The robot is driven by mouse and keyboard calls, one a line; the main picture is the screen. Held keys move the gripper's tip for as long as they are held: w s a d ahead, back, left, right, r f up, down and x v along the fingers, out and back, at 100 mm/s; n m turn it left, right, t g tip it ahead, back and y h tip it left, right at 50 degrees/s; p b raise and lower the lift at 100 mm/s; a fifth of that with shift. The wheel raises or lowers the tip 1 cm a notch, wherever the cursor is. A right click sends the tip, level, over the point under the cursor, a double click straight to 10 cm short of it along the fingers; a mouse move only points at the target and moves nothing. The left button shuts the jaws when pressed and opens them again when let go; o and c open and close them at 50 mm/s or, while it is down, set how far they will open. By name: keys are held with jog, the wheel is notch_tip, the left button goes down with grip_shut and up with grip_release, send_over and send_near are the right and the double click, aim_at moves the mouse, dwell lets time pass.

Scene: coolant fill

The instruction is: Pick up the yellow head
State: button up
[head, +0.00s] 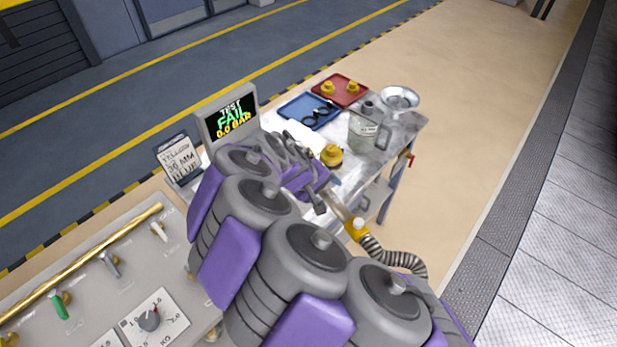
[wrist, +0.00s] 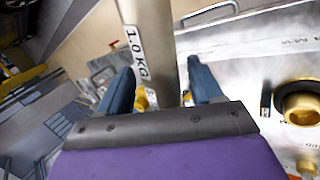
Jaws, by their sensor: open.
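Several yellow pieces could be the yellow head. One yellow round piece (head: 332,155) sits on the bench just right of my gripper in the head view. Two smaller yellow pieces, a left one (head: 327,87) and a right one (head: 352,86), sit on the red tray (head: 341,78). Another yellow piece (head: 358,226) is at the end of a ribbed hose. My gripper (wrist: 163,78) is open, with its blue fingers apart. A grey post (wrist: 150,45) marked 1.0 KG shows between them in the wrist view. Small yellow patches show by the fingers, too hidden to identify.
A blue tray (head: 300,117) with black rings, a clear jug (head: 366,135) and a metal bowl (head: 400,96) stand on the bench. A screen (head: 230,115) reads TEST FAIL, 0.0 BAR. A card (head: 178,158) stands left. The wrist view shows a brass port (wrist: 302,103) at right.

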jog(key=shift+d+r, duration=0.1)
jog(key=shift+d, duration=0.05)
jog(key=shift+c, duration=0.6)
jog(key=shift+a, duration=0.65)
jog(key=c, duration=0.6)
jog(key=shift+d, duration=0.25)
grip_shut()
